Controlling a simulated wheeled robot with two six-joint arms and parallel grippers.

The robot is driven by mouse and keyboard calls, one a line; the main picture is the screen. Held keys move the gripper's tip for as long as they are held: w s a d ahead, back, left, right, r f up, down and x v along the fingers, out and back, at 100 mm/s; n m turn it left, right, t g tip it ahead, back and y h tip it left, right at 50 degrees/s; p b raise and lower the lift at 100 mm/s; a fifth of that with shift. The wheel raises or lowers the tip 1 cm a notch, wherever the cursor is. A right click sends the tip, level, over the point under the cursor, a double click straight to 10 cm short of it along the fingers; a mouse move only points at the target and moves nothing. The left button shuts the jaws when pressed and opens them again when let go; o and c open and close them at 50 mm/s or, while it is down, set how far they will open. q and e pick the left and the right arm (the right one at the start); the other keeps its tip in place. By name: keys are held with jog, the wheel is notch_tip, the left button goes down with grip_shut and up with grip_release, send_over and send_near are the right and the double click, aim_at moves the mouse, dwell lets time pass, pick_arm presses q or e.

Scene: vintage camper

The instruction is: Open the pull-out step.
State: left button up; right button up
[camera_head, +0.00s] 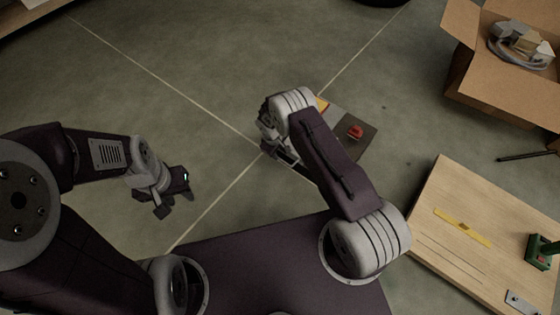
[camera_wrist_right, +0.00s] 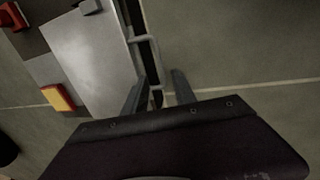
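The step shows in the right wrist view as a pale grey flat panel (camera_wrist_right: 88,58) with a dark slotted rail (camera_wrist_right: 146,52) along its right edge. In the head view my right arm hides most of it. My right gripper (camera_wrist_right: 158,90) is open, its two fingers apart on either side of the rail's near end; whether they touch it I cannot tell. It also shows in the head view (camera_head: 280,150), partly hidden by its own arm. My left gripper (camera_head: 172,202) hangs over bare floor at the left, its fingers apart and empty.
A red part (camera_head: 355,131) and a yellow part (camera_wrist_right: 58,97) sit by the panel. A wooden board (camera_head: 480,220) with a green tool (camera_head: 541,251) lies at the right. An open cardboard box (camera_head: 485,85) stands at the back right. The floor at the left is clear.

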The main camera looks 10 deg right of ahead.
aim_at(281, 160)
jog(key=f+b, duration=0.1)
jog(key=f, duration=0.1)
jog(key=f+b, duration=0.1)
jog(key=f, duration=0.1)
jog(key=d+f+b, duration=0.1)
jog(key=f+b, duration=0.1)
jog(key=f, duration=0.1)
jog(key=shift+w, duration=0.4)
grip_shut()
jog(key=shift+r, duration=0.1)
dwell(0.7)
